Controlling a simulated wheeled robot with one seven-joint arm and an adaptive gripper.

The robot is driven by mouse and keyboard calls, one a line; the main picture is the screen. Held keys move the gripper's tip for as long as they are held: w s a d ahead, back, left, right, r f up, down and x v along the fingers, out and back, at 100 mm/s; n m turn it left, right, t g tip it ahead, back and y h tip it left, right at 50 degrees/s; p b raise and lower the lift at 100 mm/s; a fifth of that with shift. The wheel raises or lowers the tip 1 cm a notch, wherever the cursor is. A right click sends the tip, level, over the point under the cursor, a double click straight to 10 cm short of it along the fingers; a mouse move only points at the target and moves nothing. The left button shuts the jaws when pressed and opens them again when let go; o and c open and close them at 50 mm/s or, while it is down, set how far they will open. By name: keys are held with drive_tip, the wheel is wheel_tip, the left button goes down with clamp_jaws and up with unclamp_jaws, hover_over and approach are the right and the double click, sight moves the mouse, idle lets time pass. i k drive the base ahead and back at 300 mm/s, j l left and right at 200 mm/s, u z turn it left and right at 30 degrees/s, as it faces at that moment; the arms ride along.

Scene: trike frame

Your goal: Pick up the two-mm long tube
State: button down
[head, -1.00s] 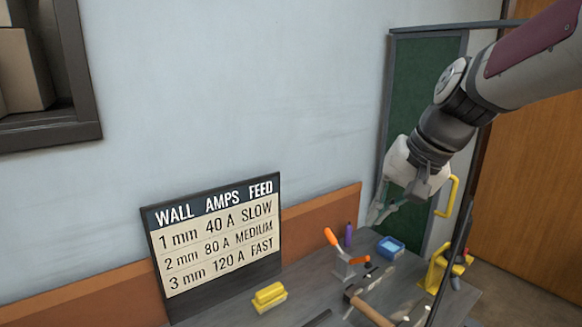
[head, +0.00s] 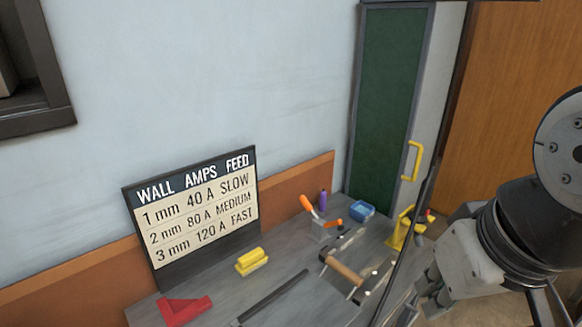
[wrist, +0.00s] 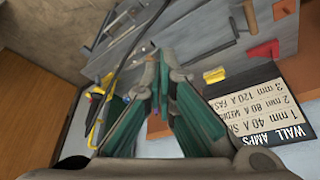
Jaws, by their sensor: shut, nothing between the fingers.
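My gripper (wrist: 163,58) is shut and empty, its teal-grey fingers together over the bench in the wrist view. In the head view my gripper (head: 543,303) is at the lower right, cut off by the edge. I cannot tell any piece for sure as the two-mm long tube. A long dark bar (head: 272,297) lies on the front of the bench, apart from my gripper. Thin rods or strips lie near the hammer (head: 343,268), too small to identify. The sign (head: 195,215) lists 1, 2 and 3 mm walls.
The grey bench (head: 225,300) holds a red angled piece (head: 185,311), a yellow block (head: 251,261), an orange-handled tool (head: 307,205), a blue tray (head: 361,210) and a purple bottle (head: 322,198). A thin dark upright pole (head: 421,190) stands before the bench. A green cabinet door (head: 385,100) is behind.

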sight(336, 247)
drive_tip(key=i+l+u, duration=0.15)
drive_tip(key=l, duration=0.35)
drive_tip(key=i+l+u, duration=0.2)
drive_tip(key=l, duration=0.35)
drive_tip(key=i+l+u, duration=0.15)
drive_tip(key=l, duration=0.4)
drive_tip(key=i+l+u, duration=0.15)
drive_tip(key=l, duration=0.45)
drive_tip(key=l+u, duration=0.2)
drive_tip(key=l, duration=0.35)
